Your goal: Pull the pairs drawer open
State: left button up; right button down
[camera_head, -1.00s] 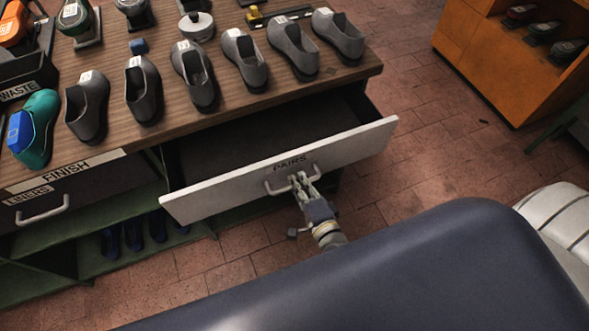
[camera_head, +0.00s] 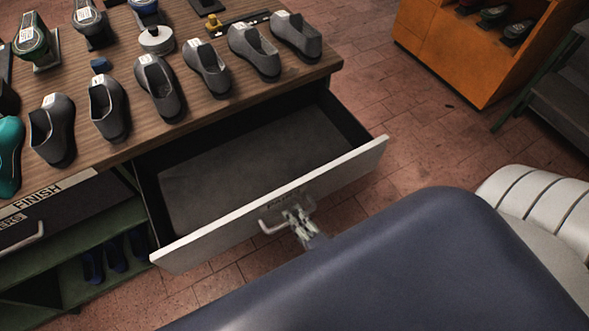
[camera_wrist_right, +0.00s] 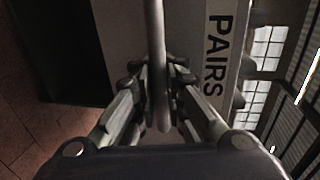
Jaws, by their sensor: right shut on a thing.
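The pairs drawer (camera_head: 350,165) is pulled out from under the wooden bench, and its dark interior looks empty. Its pale front carries a metal bar handle (camera_head: 268,228). My right gripper (camera_head: 293,214) is shut on this handle at the drawer front. In the right wrist view, the handle (camera_wrist_right: 156,50) runs between the two fingers of my right gripper (camera_wrist_right: 160,88), beside the PAIRS label (camera_wrist_right: 217,55). My left gripper is not in view.
Several grey shoes (camera_head: 207,70) stand in a row on the bench top (camera_head: 190,115). An orange cabinet (camera_head: 460,55) stands at the back right. Brick floor (camera_head: 420,130) is clear between them.

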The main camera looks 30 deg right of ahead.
jog(key=c, duration=1.7)
grip_release()
jog(key=shift+r, duration=0.1)
jog(key=shift+o, duration=0.2)
jog(key=shift+s, duration=0.15)
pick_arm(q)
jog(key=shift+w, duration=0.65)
pick_arm(e)
jog(key=v, duration=1.1)
jog(key=shift+s, duration=0.35)
jog(key=s+f+n+g+y, duration=0.3)
jog(key=f+n+g, duration=0.65)
jog(key=f, duration=1.55)
jog(key=s+d+f+n+g+h, duration=0.3)
jog(key=s+d+f+n+g, duration=0.2)
jog(key=s+f+n, duration=0.5)
notch_tip(320, 180, down, 4)
jog(key=shift+s+d+r+n+h, duration=0.1)
jog(key=shift+s+d+n+h, duration=0.25)
jog(key=shift+s+d, duration=0.5)
